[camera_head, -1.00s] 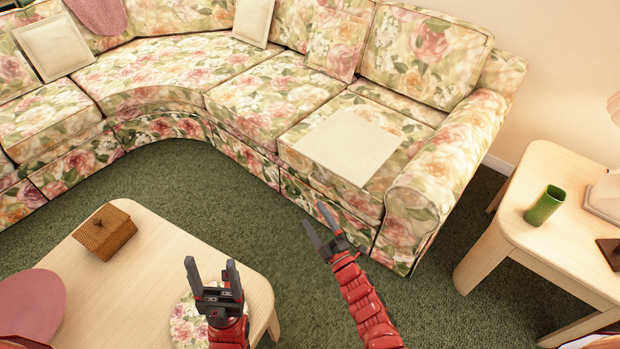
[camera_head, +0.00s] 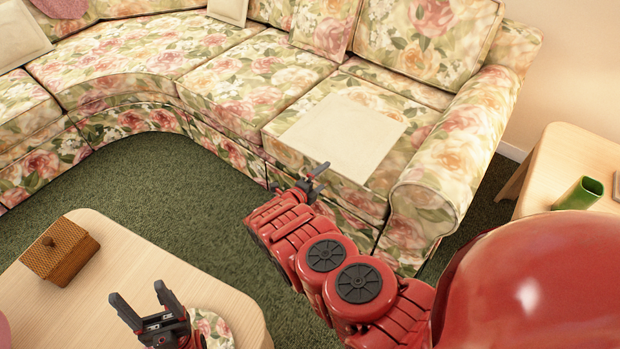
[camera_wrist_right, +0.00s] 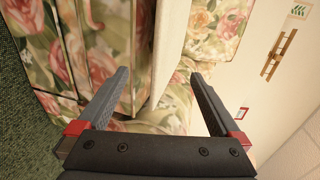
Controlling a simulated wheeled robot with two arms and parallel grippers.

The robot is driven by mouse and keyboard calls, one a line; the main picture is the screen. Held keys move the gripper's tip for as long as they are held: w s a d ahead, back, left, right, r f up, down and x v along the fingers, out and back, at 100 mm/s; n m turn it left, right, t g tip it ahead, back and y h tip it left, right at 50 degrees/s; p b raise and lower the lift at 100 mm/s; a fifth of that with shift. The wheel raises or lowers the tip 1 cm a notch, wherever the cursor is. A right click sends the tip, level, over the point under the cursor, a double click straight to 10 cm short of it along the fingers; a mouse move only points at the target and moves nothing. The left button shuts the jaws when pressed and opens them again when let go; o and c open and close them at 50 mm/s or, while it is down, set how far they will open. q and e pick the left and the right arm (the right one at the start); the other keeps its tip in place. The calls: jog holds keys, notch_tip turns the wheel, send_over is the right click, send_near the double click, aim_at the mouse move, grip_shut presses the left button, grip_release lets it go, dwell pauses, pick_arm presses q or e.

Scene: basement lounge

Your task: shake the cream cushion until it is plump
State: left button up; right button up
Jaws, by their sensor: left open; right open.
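A flat cream cushion (camera_head: 343,137) lies on the floral sofa's right-hand seat, near the armrest. It also shows edge-on as a pale strip in the right wrist view (camera_wrist_right: 172,45). My right gripper (camera_head: 317,180) is open just off the cushion's front edge; its fingers point toward the seat. In the right wrist view its two fingers (camera_wrist_right: 160,95) are apart, with the cushion's edge beyond them and nothing held. My left gripper (camera_head: 138,293) is open and empty over the coffee table's near right part. Two other pale cushions lean at the sofa's back, including one at far left (camera_head: 18,38).
The coffee table (camera_head: 150,265) holds a wicker box (camera_head: 60,252) and a floral item (camera_head: 212,330) partly behind my left gripper. A side table (camera_head: 560,160) with a green cup (camera_head: 580,194) stands right of the sofa (camera_head: 195,60). Green carpet (camera_head: 165,185) lies clear between.

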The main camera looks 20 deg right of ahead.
aim_at(334, 171)
jog(key=b+x, duration=0.3)
jog(key=x, duration=0.1)
jog(key=f+b+x, duration=0.1)
jog(key=b+x, duration=0.2)
jog(key=x, duration=0.1)
jog(key=shift+s, duration=0.2)
jog(key=shift+w+d+r+b, duration=0.1)
jog(key=shift+w+d+b, duration=0.5)
jog(key=shift+b, duration=0.3)
jog(key=shift+s, duration=0.1)
jog(key=shift+d, duration=0.1)
jog(key=shift+c, duration=0.2)
